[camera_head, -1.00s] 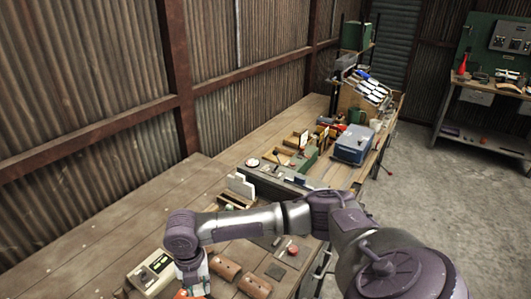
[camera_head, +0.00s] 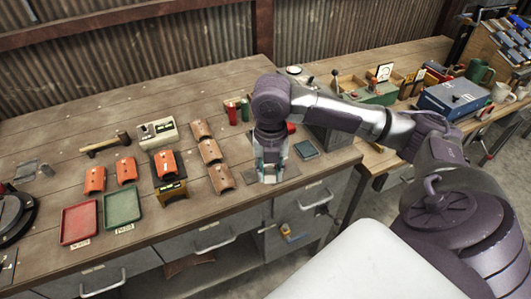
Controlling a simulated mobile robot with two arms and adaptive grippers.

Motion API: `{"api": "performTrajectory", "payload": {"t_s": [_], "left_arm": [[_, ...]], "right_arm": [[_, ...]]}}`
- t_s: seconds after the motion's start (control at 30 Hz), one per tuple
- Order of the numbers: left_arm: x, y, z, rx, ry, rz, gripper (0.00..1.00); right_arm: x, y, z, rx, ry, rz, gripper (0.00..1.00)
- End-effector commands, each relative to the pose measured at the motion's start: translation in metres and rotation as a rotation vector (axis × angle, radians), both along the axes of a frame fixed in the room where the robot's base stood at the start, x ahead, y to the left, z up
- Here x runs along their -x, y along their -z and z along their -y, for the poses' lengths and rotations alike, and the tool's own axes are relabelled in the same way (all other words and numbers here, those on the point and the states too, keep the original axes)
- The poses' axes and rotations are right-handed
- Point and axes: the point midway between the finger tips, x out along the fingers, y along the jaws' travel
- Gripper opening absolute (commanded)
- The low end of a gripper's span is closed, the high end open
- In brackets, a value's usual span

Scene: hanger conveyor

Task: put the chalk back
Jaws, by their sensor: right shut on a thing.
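My right gripper (camera_head: 270,172) points straight down over the front of the workbench (camera_head: 110,85), right of the brown curved pieces. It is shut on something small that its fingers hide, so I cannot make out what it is. I cannot pick out a stick of chalk anywhere on the bench. My left gripper is not in view.
Brown curved pieces (camera_head: 210,152) and orange ones (camera_head: 126,170) lie left of the gripper. A red tray (camera_head: 79,223) and a green tray (camera_head: 122,207) sit near the front edge. A beige device (camera_head: 157,133) and a hammer (camera_head: 105,143) lie behind. A dark square (camera_head: 307,149) lies right.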

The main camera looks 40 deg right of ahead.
Motion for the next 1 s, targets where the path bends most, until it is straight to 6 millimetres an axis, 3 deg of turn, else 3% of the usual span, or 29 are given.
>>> {"api": "performTrajectory", "payload": {"t_s": [0.17,0.6,0.8,1.0], "left_arm": [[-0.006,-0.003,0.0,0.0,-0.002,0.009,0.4],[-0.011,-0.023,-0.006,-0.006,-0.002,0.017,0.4],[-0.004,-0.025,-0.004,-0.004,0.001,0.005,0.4],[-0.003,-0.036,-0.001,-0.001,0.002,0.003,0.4]], "right_arm": [[-0.015,0.008,0.003,-0.002,0.0,-0.001,0.04],[-0.104,0.061,0.022,0.0,0.0,0.0,0.04],[-0.114,0.072,0.025,0.001,-0.002,-0.001,0.04],[-0.113,0.1,0.025,0.001,-0.002,-0.003,0.04]]}}
